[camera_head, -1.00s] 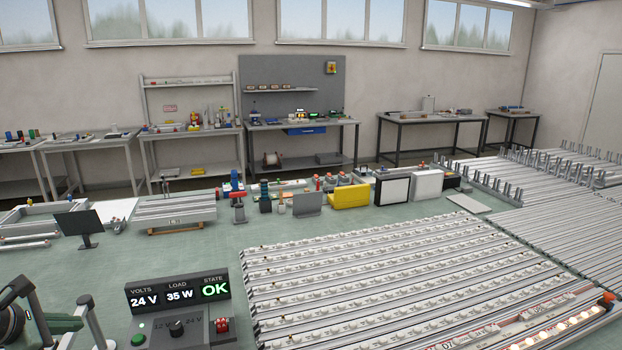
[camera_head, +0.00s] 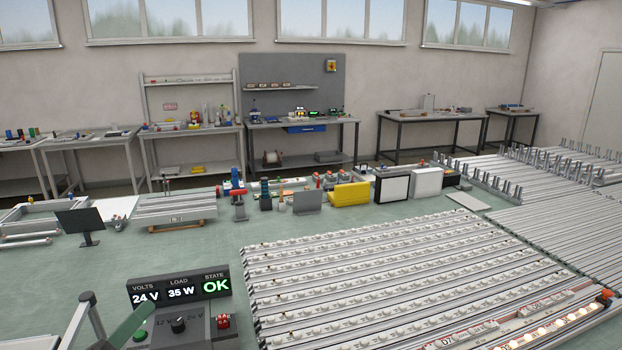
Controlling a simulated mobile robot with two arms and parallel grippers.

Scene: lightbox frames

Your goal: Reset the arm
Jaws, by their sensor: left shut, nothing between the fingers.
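Grey and green bars at the bottom left of the head view look like part of my left arm. My left gripper (camera_head: 87,300) shows there only in part, cut by the lower edge. It is shut and empty, in front of the bench and left of the control box. The green bar overlaps the left front of the control box (camera_head: 196,326), close to its green button. The box reads 24 V, 35 W and OK. My right gripper is not in view.
A large array of light strips (camera_head: 400,270) fills the front right of the green bench, with lit lamps at its near right corner. A small dark screen (camera_head: 80,224) stands at left. The green bench top (camera_head: 180,255) is clear in the middle left.

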